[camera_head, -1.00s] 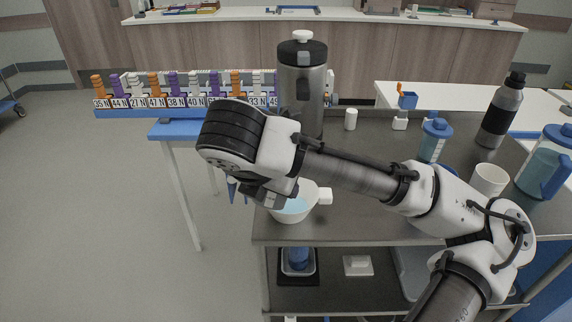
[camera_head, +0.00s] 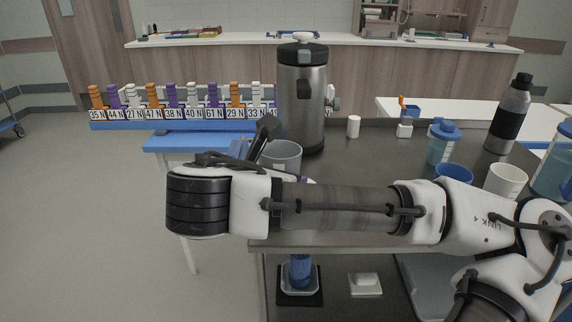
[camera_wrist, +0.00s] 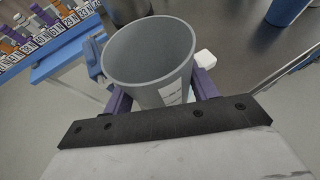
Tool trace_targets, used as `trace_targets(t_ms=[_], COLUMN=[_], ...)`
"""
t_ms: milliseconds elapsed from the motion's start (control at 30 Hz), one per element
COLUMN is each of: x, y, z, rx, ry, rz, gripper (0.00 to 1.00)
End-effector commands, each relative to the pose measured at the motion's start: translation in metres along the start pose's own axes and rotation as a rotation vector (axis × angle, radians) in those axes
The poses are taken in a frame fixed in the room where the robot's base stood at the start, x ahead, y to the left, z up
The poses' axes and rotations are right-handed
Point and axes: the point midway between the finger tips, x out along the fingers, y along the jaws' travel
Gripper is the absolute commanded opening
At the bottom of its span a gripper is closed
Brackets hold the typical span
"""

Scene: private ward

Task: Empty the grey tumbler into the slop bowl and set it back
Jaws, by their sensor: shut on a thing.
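The grey tumbler (camera_head: 283,156) is held about upright at the left end of the trolley, in front of the steel urn. In the wrist view the tumbler (camera_wrist: 150,50) stands between the two purple fingers of my gripper (camera_wrist: 162,93), which is shut on it. Its inside looks plain grey, with no liquid visible; the bottom is not clearly seen. In the head view my gripper (camera_head: 262,146) is partly hidden by my wrist. The slop bowl is hidden behind my arm in the head view. A white squarish piece beside the tumbler, probably its handle (camera_wrist: 205,58), shows in the wrist view.
The steel urn (camera_head: 302,100) stands close behind the tumbler. A blue cup (camera_head: 453,173), a white mug (camera_head: 505,180), a blue-lidded bottle (camera_head: 441,143) and a dark flask (camera_head: 509,115) stand at the right. A numbered rack (camera_head: 180,115) sits on the blue table at left.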

Motion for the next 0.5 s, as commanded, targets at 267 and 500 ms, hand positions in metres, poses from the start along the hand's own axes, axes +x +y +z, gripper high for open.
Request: trace_targets(t_ms=[267, 500], x=[0.0019, 0.0018], y=[-0.0003, -0.0002], z=[-0.0008, -0.0007], rx=[-0.003, -0.003], ry=[-0.031, -0.030], rz=[-0.002, -0.001], gripper=[0.04, 0.04])
